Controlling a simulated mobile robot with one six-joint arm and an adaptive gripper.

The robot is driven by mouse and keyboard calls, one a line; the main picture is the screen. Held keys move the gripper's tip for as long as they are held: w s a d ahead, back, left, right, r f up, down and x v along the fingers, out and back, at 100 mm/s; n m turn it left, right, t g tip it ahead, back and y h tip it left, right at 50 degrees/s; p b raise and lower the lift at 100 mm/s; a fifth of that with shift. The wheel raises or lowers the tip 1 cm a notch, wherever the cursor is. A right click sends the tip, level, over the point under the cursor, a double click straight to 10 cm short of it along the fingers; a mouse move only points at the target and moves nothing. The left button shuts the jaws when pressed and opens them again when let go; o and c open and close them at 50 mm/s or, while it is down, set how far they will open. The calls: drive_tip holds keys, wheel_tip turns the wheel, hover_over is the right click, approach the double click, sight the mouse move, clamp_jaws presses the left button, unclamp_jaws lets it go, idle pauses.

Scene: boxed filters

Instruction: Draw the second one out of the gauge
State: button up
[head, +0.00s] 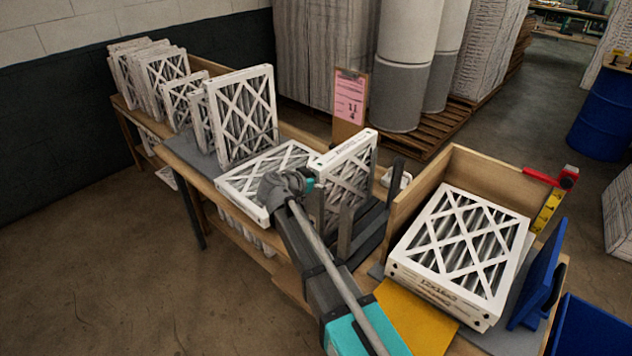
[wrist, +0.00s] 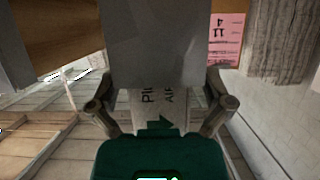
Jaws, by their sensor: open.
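The gauge (head: 372,228) is a dark grey slotted stand with upright posts on the bench, in the middle of the head view. A white-framed pleated filter (head: 349,182) stands upright at it, its lower part partly hidden by posts and my arm. My gripper (wrist: 160,98) is at the left side of this filter. In the wrist view its open fingers lie either side of a white printed edge (wrist: 150,98), which seems to be the filter's. Contact cannot be told. A broad grey surface (wrist: 155,45) fills the upper middle there. In the head view my wrist hides the fingertips.
One filter (head: 262,178) lies flat left of the gauge; several others (head: 165,75) stand farther left. A wooden box (head: 455,165) at right holds stacked filters (head: 462,240). A pink sheet on a clipboard (head: 349,98) stands behind. A yellow mat (head: 415,322) lies in front.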

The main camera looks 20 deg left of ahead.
sight(319, 164)
drive_tip(key=c, duration=1.3)
drive_tip(key=shift+r, duration=0.1)
drive_tip(key=shift+r+p, duration=4.1)
drive_tip(key=shift+p, duration=0.05)
drive_tip(key=shift+r+p, duration=3.85)
drive_tip(key=shift+r, duration=0.1)
